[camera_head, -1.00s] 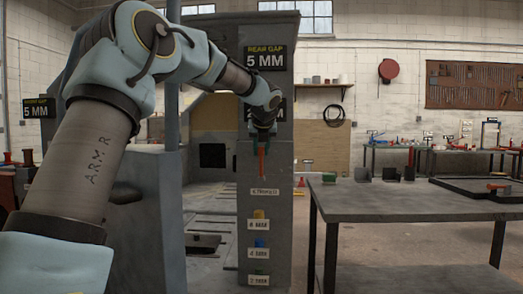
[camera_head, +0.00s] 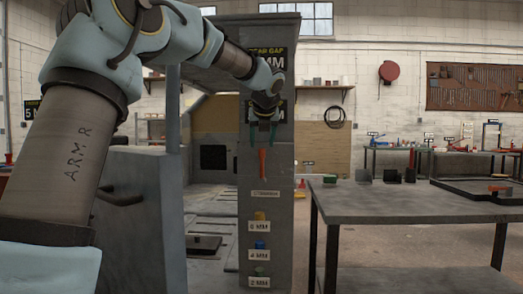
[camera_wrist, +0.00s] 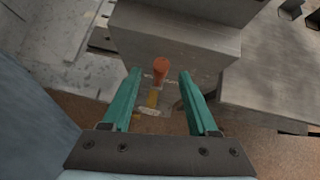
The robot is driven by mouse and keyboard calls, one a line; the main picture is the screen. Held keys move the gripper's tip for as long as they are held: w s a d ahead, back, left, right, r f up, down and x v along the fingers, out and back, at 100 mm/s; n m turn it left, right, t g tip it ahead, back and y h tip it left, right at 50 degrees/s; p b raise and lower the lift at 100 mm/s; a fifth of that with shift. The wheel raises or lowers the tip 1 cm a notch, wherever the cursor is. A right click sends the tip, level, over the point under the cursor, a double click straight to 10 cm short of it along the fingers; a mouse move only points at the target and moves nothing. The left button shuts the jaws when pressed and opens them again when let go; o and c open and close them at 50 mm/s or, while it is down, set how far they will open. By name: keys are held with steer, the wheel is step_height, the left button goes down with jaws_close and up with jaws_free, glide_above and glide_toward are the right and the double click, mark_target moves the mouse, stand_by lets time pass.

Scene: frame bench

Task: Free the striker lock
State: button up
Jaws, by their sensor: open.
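An orange-red handle (camera_head: 262,162) sits on the front of the grey pillar (camera_head: 280,190), above a small white label that is too blurred to read. I take it to be the striker lock handle, but cannot be sure. My gripper (camera_head: 264,138) is at the pillar front, with its green fingers spread just above the handle. In the wrist view, the handle's rounded end (camera_wrist: 160,70) shows between the open fingertips (camera_wrist: 160,78), with a gap on each side. No contact shows. The far end of the handle is hidden in that view.
Below, the pillar carries yellow (camera_head: 259,216), blue (camera_head: 260,244) and green (camera_head: 260,271) pieces with size labels. A "gap" sign (camera_head: 264,58) above is partly covered by my arm. A grey table (camera_head: 400,203) stands close on the right.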

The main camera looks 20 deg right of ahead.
steer(key=v, duration=0.5)
steer(key=shift+s+a+r, duration=0.1)
steer(key=shift+s, duration=0.1)
